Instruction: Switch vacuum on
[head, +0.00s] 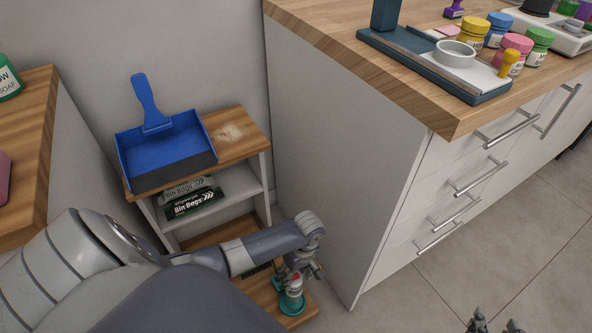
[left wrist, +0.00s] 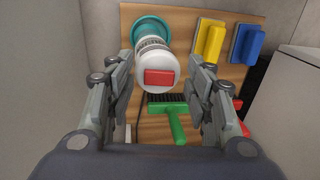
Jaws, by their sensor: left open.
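The vacuum is a small white and teal cylinder with a red button on its end. In the left wrist view the vacuum (left wrist: 156,92) stands between my open fingers, with the red button (left wrist: 159,77) facing the camera. In the head view its teal part (head: 292,303) shows below my left gripper (head: 299,277), which partly hides it. My left gripper (left wrist: 160,92) is open around the white end; I cannot tell whether a finger touches it. My right gripper (head: 496,326) shows only as two separated fingertips at the bottom edge of the head view.
A shelf unit (head: 237,143) holds a blue dustpan (head: 165,150) and bin bags (head: 195,203). A green brush (left wrist: 175,122), a yellow sponge (left wrist: 209,42) and a blue sponge (left wrist: 247,45) lie near the vacuum. A white drawer cabinet (head: 335,140) stands close on the right.

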